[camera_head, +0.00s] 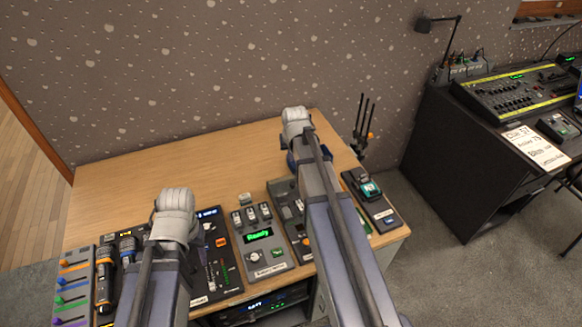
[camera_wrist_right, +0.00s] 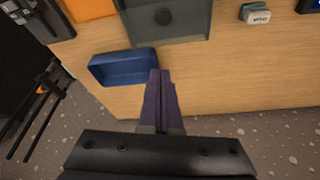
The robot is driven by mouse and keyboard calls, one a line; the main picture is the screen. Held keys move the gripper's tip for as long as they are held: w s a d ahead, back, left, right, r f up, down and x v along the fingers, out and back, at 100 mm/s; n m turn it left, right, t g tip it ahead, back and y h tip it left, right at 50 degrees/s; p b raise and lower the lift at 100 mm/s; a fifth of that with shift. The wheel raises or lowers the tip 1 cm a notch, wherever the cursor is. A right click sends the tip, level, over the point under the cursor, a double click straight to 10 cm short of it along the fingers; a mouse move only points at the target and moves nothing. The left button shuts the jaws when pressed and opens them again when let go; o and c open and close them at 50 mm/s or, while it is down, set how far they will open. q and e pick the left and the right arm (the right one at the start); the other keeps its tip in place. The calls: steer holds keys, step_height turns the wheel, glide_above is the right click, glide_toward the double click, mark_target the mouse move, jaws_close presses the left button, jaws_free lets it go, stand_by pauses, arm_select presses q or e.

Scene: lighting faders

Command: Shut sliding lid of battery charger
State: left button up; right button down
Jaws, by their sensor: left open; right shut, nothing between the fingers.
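A grey box with a smoky, see-through cover and a dark round knob (camera_wrist_right: 166,17), which looks like the battery charger, is cut off at the top of the right wrist view. In the head view a grey device in the same place (camera_head: 281,192) is partly hidden by my right arm. I cannot tell how far its lid is slid. My right gripper (camera_wrist_right: 158,74) is shut and empty, its tips beside a blue tray (camera_wrist_right: 122,72) and apart from the box.
An orange surface (camera_wrist_right: 88,9) adjoins the box. A device with a green display (camera_head: 258,235) stands left of it, another device (camera_head: 371,200) right. The wooden table's (camera_head: 180,150) back left is clear; a wall stands behind.

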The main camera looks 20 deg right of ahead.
mark_target(291, 176)
arm_select(q)
step_height(291, 176, down, 10)
steer(key=b, duration=0.9)
steer(key=shift+r, duration=0.25)
arm_select(e)
steer(key=x, duration=1)
steer(key=shift+a, duration=0.1)
arm_select(q)
steer(key=shift+r, duration=0.2)
arm_select(e)
steer(key=s, duration=0.1)
steer(key=s+a, duration=0.1)
steer(key=s, duration=0.1)
steer(key=shift+s+r, duration=0.2)
steer(key=shift+s, duration=0.05)
steer(key=shift+s+a, duration=0.15)
steer(key=shift+s, duration=0.05)
